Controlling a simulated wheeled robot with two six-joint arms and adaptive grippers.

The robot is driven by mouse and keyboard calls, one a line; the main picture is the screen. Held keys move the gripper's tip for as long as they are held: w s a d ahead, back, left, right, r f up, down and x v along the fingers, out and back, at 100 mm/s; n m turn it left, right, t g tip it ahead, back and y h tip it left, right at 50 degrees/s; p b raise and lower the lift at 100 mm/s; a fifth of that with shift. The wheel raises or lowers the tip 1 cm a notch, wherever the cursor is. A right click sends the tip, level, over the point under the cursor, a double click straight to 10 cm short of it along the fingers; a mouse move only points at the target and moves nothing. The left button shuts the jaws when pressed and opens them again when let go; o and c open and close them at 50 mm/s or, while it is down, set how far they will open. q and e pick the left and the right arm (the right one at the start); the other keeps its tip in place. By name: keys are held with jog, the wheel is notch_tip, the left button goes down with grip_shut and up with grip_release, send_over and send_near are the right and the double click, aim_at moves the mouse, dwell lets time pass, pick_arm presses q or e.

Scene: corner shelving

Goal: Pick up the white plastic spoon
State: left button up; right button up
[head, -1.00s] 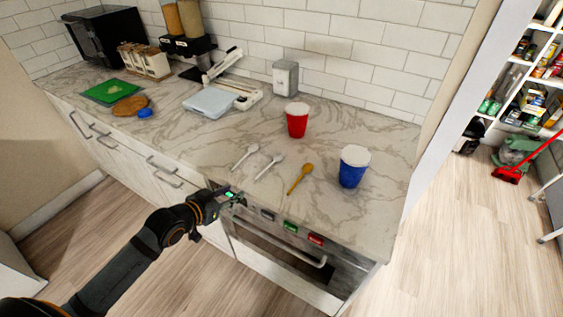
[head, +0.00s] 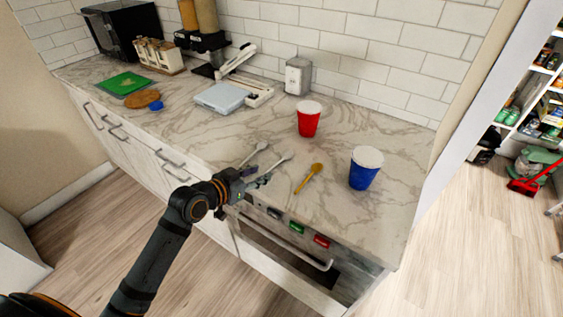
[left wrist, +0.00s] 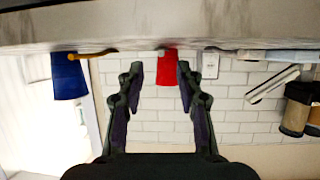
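Two white spoons lie side by side on the marble counter in the head view, the left one (head: 259,149) and the right one (head: 284,157). Their handles point toward the counter's front edge. My left gripper (head: 262,179) is at the front edge, close to the handle ends, and partly covers them. In the left wrist view, which is upside down, its two fingers (left wrist: 160,76) are spread apart with nothing held between them. The spoons are hard to make out there, seen edge-on along the counter. My right gripper is not in view.
A wooden spoon (head: 310,176) lies right of the white ones. A red cup (head: 308,121) stands behind them and a blue cup (head: 363,173) to the right. A scale (head: 221,96) and green board (head: 124,82) are farther left. Drawers and oven sit below the edge.

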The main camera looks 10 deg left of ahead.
aim_at(271, 168)
pick_arm(q)
jog(key=x, duration=0.5)
jog(key=shift+w+p, duration=0.2)
jog(key=shift+p, duration=0.2)
jog(key=shift+s, duration=0.1)
jog(key=shift+c, duration=0.4)
grip_shut()
